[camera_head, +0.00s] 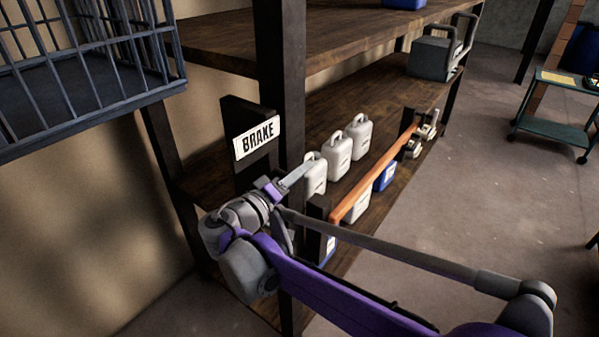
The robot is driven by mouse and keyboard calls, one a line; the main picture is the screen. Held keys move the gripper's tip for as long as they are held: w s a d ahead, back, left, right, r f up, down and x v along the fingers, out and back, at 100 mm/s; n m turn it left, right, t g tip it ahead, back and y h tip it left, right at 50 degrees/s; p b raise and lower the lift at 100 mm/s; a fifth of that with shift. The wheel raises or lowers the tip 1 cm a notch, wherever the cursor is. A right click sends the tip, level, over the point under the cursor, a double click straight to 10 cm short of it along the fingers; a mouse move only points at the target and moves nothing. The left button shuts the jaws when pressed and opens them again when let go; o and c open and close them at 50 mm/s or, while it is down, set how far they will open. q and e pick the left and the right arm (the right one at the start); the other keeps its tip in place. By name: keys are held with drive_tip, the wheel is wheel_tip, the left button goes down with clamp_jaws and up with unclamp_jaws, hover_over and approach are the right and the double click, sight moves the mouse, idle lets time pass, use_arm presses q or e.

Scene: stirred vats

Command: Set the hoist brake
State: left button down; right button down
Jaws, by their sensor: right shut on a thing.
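A white sign reading BRAKE (257,138) is fixed to a dark upright panel (235,112) at the left end of the shelving. My right gripper (276,188) is just below and right of the sign, at the end of my purple and grey arm. It is shut on a flat grey lever (297,174), which slants up to the right. The lever's pivot and the exact contact are hidden by my gripper and wrist. My left gripper is not in view.
White jugs (338,154) stand on the shelf behind the lever. A barred cage (88,75) is upper left. The floor (470,190) at right is clear up to a green cart (556,130).

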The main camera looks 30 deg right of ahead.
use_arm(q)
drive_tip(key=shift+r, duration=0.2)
